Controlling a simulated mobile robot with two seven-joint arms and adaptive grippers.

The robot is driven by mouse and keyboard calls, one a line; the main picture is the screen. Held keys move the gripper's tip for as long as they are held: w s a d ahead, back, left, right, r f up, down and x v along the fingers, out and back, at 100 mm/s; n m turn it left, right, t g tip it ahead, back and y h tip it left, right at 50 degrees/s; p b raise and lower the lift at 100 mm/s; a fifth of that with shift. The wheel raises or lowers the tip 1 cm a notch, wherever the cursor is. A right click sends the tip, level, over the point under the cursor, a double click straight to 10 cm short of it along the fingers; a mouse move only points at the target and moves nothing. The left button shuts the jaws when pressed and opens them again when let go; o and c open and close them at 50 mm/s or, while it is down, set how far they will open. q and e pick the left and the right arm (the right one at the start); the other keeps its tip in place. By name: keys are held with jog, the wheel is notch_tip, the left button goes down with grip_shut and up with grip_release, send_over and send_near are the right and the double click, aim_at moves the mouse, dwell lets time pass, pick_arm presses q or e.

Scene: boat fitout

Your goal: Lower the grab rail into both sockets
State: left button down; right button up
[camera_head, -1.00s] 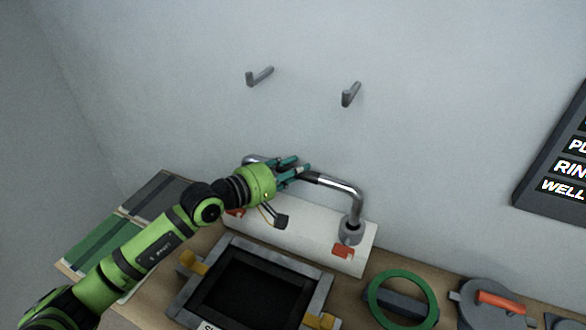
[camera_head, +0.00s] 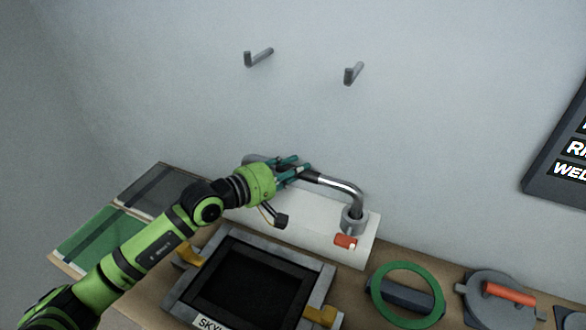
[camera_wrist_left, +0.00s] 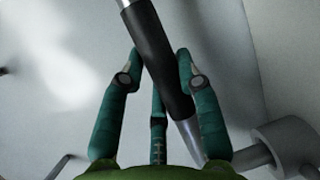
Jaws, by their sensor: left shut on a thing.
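The grab rail (camera_head: 345,188) is a bent chrome bar with a black middle grip. My left gripper (camera_head: 290,172) is shut on that grip, and in the left wrist view the grip (camera_wrist_left: 160,65) runs slanted between the green fingers. The rail's right leg goes down into the mouth of the right grey socket (camera_head: 354,222); I cannot tell how deep it sits. The socket stands on a white base block (camera_head: 318,218). The rail's left end and the left socket are mostly hidden behind my gripper and arm. My right gripper is not in view.
A framed skylight hatch (camera_head: 250,285) with yellow latches lies in front of the block. A green ring (camera_head: 407,268) and a grey lid with a red handle (camera_head: 510,293) lie to the right. Two hooks (camera_head: 354,73) stick out of the wall above.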

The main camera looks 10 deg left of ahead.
pick_arm(q)
jog(key=shift+r, duration=0.2)
jog(key=c, duration=0.8)
grip_release()
jog(key=shift+s+f, duration=0.1)
jog(key=shift+f, duration=0.15)
jog(key=v, duration=1.2)
jog(key=shift+r, duration=0.2)
